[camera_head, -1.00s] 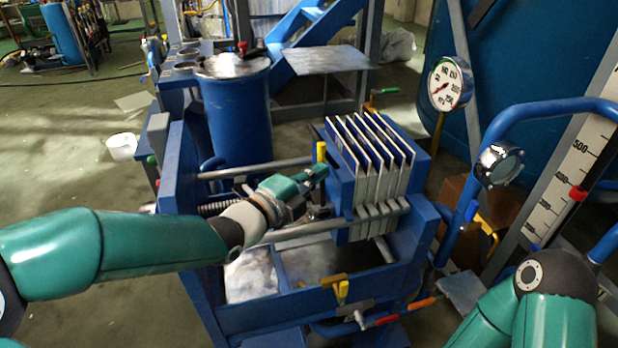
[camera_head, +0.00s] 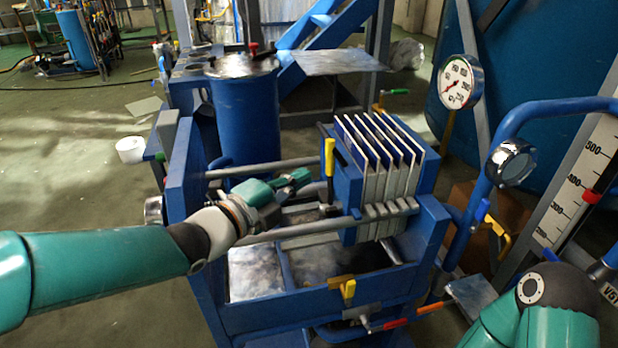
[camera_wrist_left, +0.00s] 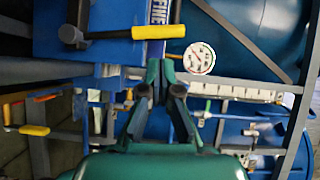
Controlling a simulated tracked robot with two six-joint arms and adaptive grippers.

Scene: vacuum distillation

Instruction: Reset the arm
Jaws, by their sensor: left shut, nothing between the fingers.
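My left arm comes in from the left in the head view. Its gripper (camera_head: 303,179) is beside the plate stack, just left of the yellow-handled lever (camera_head: 329,158), and looks apart from it. In the left wrist view the gripper fingers (camera_wrist_left: 163,80) are together with nothing between them. The yellow handle (camera_wrist_left: 159,32) lies above the fingertips there, on the blue block. My right arm shows at the lower right of the head view; its gripper is outside the picture.
The filter press plates (camera_head: 385,150) stand upright right of my left gripper. A blue cylinder (camera_head: 245,120) stands behind it. Metal rods (camera_head: 270,168) cross the blue frame. A pressure gauge (camera_head: 460,82) and bent blue pipe (camera_head: 510,130) are at the right. Open floor lies at the left.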

